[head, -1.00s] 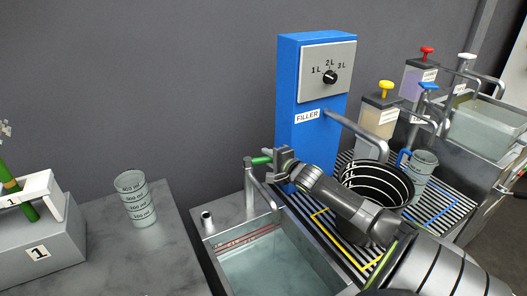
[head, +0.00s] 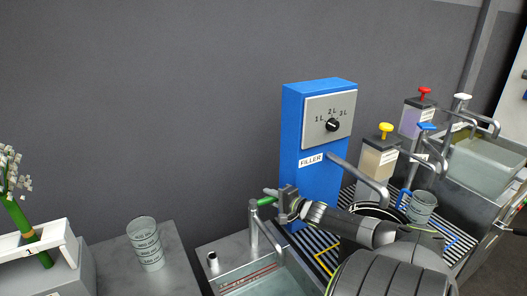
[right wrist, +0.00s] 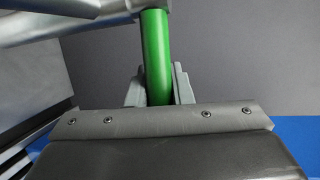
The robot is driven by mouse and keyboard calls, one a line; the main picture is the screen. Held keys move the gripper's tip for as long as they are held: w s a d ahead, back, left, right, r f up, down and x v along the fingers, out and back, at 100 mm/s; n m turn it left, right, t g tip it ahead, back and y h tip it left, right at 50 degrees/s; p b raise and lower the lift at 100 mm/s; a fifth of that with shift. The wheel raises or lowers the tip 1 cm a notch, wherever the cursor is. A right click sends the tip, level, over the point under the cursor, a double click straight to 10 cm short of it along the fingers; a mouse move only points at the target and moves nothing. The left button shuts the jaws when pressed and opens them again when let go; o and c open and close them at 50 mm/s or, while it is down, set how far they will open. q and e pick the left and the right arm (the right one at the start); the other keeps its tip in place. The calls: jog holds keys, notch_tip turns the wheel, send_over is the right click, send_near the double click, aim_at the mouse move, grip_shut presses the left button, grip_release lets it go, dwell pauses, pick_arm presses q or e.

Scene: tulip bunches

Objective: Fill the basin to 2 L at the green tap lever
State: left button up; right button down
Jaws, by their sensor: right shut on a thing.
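The green tap lever (head: 265,201) sits on top of the grey tap post (head: 254,230) at the back of the basin (head: 212,274). My right gripper (head: 282,200) is shut on the lever in the head view. In the right wrist view the green lever (right wrist: 157,50) stands between the two fingers (right wrist: 158,88). The basin shows only in part, cut off by the bottom edge and my right arm. Red lines mark its back wall. Its water level cannot be read here. My left gripper is not in view.
A blue filler box (head: 300,180) with a dial (head: 332,125) stands behind my right arm. A dark bucket (head: 372,212) and a clear jug (head: 422,207) stand on the striped rack. A measuring cup (head: 146,244) stands on the left counter, near a white flower holder (head: 60,238).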

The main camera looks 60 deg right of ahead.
jog(key=shift+f, duration=0.1)
jog(key=c, duration=1.3)
grip_release()
jog(key=shift+s+r+p, duration=0.3)
jog(key=shift+s+p, duration=0.2)
jog(key=shift+p, duration=0.05)
jog(key=p+v, duration=0.4)
jog(key=v, duration=0.7)
jog(key=shift+f, duration=0.1)
